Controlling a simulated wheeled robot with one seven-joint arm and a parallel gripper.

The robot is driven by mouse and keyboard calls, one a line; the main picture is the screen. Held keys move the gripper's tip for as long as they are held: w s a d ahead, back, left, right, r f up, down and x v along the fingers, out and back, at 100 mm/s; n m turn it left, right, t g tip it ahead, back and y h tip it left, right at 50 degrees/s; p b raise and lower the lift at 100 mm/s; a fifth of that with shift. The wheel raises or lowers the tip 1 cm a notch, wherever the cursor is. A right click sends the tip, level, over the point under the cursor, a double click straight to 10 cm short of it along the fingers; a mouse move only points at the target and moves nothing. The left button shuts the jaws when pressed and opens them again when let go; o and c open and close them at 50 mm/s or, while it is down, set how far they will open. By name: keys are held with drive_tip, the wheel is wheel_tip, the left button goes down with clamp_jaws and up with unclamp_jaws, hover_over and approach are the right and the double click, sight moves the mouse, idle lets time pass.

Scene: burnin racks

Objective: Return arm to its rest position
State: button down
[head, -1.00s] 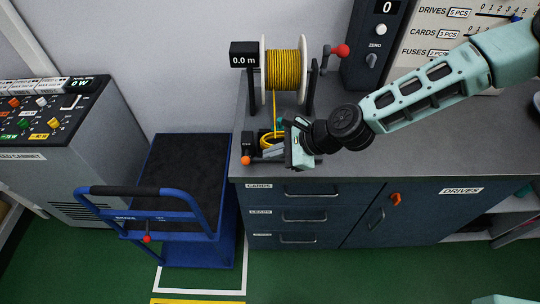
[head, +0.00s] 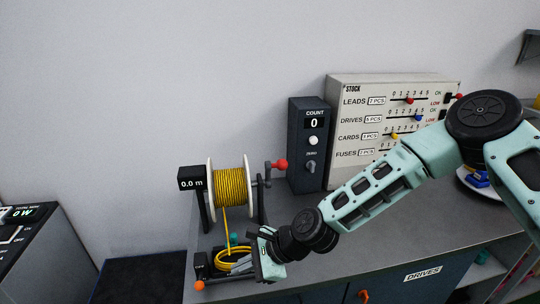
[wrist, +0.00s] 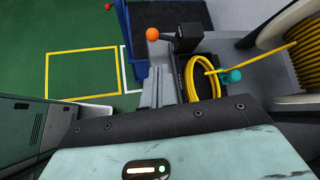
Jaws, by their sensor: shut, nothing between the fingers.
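My arm reaches from the right over the grey bench (head: 400,228) in the head view. My gripper (head: 236,268) is at its end, low at the bench's left front, beside the coil of yellow cable (head: 232,254). The fingers are small and partly hidden there; they look shut and hold nothing.
A yellow cable spool (head: 232,187) with a red crank knob (head: 280,165) stands close behind my gripper. A counter box (head: 310,145) and a stock board (head: 380,110) stand along the wall. A dark cart top (head: 140,280) is left of the bench.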

drive_tip(key=s+d+r+n+h+b, duration=0.4)
drive_tip(key=s+d+r+n+b, duration=0.1)
drive_tip(key=s+d+n, duration=0.5)
drive_tip(key=s+d+r+n+h+b, duration=0.4)
drive_tip(key=s+d+n, duration=0.6)
drive_tip(key=d, duration=0.3)
drive_tip(key=shift+d+r+n+h+b, duration=0.25)
drive_tip(key=shift+r+n+h+b, duration=0.2)
drive_tip(key=shift+n+h, duration=0.25)
